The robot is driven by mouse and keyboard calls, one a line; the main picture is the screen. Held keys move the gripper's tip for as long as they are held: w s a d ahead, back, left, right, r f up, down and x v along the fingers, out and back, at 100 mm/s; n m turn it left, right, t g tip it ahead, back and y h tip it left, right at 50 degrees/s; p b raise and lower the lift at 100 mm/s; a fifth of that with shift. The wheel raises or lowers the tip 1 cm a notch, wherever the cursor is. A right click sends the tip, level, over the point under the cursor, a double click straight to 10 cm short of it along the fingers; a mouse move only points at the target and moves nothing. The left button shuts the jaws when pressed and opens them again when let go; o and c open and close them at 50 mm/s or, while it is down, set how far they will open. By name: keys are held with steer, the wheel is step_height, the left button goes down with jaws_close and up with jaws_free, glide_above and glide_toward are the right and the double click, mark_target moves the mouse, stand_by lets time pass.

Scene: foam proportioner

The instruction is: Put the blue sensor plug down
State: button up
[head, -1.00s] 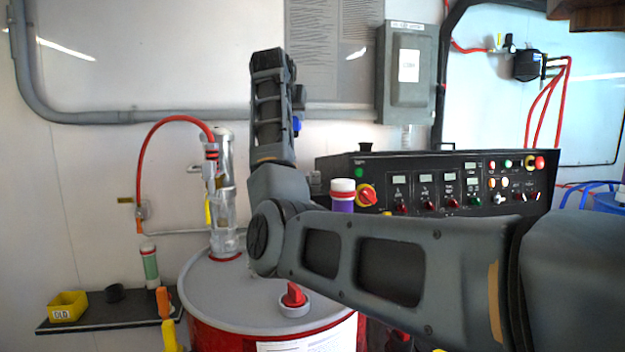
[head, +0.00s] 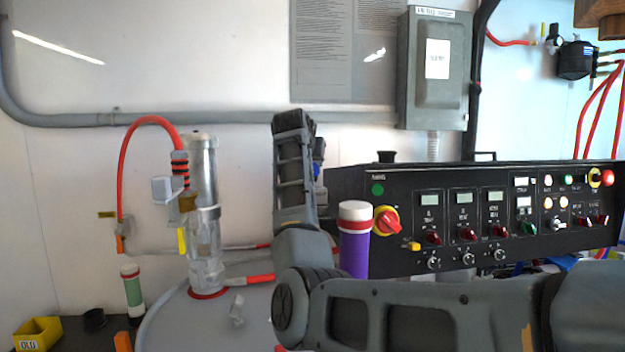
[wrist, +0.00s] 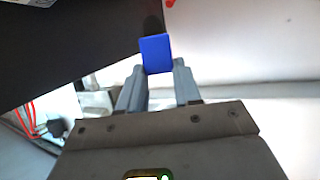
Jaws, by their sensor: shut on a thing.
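The blue sensor plug (wrist: 155,52) is held between the fingertips of my gripper (wrist: 158,75) in the wrist view. Its blue block faces the camera and a dark part extends beyond it. In the head view a small patch of blue (head: 317,152) shows at the right side of my raised arm. The gripper fingers are mostly hidden there behind my own arm. The plug appears held up in the air, in front of the wall and left of the control panel (head: 500,215).
A purple tube (head: 354,250) stands by the panel. A yellow bin (head: 38,333), black cup (head: 94,319) and green tube (head: 133,292) are at lower left. A grey box (head: 436,70) hangs on the wall.

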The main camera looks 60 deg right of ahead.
steer(key=shift+f+p, duration=0.4)
steer(key=shift+f, duration=1.95)
steer(key=shift+f, duration=0.1)
steer(key=o, duration=1.1)
steer(key=shift+c, duration=0.2)
steer(key=b+v, duration=0.2)
steer(key=v, duration=1)
